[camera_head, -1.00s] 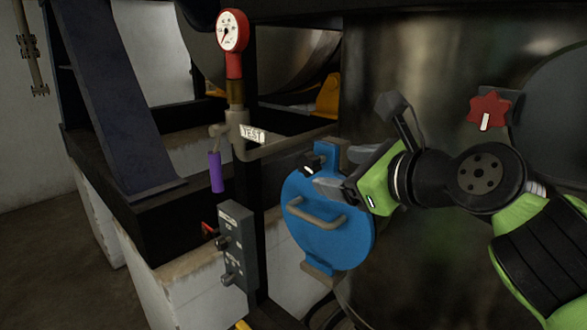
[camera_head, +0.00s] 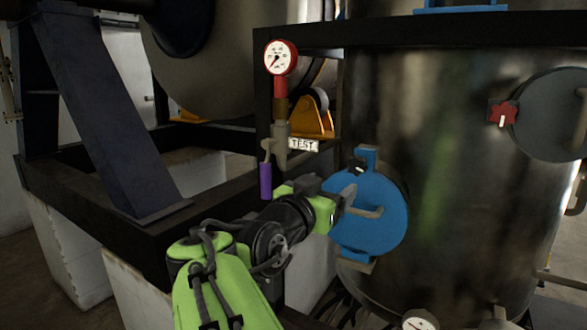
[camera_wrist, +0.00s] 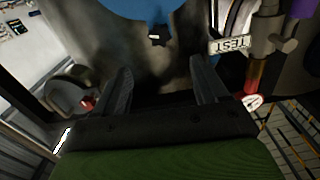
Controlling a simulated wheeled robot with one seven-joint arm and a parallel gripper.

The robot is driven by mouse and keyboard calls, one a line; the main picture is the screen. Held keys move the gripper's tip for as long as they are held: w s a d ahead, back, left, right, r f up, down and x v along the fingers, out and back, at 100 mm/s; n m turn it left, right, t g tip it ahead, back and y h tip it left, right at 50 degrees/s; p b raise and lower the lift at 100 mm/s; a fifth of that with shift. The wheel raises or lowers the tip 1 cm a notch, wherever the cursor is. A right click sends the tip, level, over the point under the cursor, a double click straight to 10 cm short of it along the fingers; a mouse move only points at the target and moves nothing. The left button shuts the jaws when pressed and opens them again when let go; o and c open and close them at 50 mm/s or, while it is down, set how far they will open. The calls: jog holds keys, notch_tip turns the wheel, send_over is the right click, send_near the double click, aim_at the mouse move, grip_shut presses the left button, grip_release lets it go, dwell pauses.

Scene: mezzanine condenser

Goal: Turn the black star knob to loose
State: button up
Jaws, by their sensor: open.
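The black star knob (camera_head: 357,165) sits on the upper part of a round blue cover (camera_head: 375,238). It carries a short white mark; its exact setting is too small to read. In the wrist view the knob (camera_wrist: 157,39) shows at the top centre, beyond the fingertips and roughly between their lines. My gripper (camera_head: 335,191) is open, just left of and below the knob in the head view, in front of the cover's left edge. In the wrist view both fingers of my gripper (camera_wrist: 160,70) are spread with nothing between them.
A grey bar handle (camera_head: 362,211) crosses the blue cover. A red star knob (camera_head: 502,113) is on the tank's right. Left stand a gauge (camera_head: 280,58), a TEST tag (camera_head: 303,145) and a purple-handled valve (camera_head: 266,180). A dark steel frame (camera_head: 150,225) lies left.

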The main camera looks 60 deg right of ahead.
aim_at(356, 166)
jog(key=d+p, duration=0.1)
jog(key=d, duration=0.4)
jog(key=s+d+p, duration=0.1)
jog(key=d+p, duration=0.1)
jog(key=d, duration=0.3)
jog(key=d+p, duration=0.2)
jog(key=d, duration=0.3)
jog(key=shift+s+d+r, duration=0.1)
jog(key=shift+s, duration=0.15)
jog(key=shift+c, duration=0.5)
jog(key=c, duration=1)
